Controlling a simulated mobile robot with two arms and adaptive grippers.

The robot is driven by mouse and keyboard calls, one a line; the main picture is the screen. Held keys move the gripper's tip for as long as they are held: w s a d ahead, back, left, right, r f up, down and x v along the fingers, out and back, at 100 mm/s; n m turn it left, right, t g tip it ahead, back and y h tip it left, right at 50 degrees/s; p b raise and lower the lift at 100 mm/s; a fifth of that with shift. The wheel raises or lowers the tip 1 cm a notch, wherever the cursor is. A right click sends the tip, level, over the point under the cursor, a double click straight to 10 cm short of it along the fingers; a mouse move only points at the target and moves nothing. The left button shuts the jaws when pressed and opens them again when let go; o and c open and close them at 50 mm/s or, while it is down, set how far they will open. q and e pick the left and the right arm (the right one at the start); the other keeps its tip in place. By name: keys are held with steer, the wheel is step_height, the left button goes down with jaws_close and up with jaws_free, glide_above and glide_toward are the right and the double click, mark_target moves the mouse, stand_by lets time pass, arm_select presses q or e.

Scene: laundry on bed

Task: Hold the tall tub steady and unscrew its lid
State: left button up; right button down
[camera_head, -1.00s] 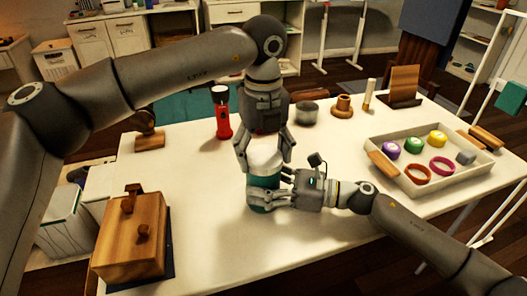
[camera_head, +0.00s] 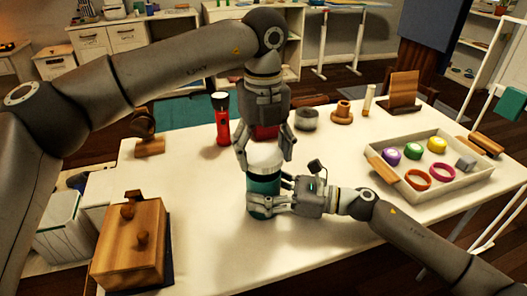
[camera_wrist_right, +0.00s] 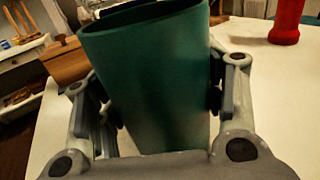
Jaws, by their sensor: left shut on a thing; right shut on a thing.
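The tall tub (camera_head: 263,186) has a teal body and stands upright on the table. My right gripper (camera_head: 281,196) is shut around its body from the right. In the right wrist view the teal tub (camera_wrist_right: 150,75) sits between both fingers, and its upper rim shows without a lid there. The white lid (camera_head: 265,157) shows directly above the teal body in the head view. My left gripper (camera_head: 264,152) points down from above and is shut on the lid, with fingers on either side. I cannot tell whether a gap lies between lid and rim.
A red flashlight (camera_head: 221,122) stands behind the tub to the left. A wooden box (camera_head: 130,247) sits at the front left. A tray (camera_head: 442,190) with rings and round items is on the right. The front middle of the table (camera_head: 215,265) is clear.

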mark_target(263, 155)
arm_select(q)
steer(key=shift+r, duration=2.05)
arm_select(e)
steer(key=shift+c, duration=1.3)
jaws_free()
steer(key=shift+d, duration=0.1)
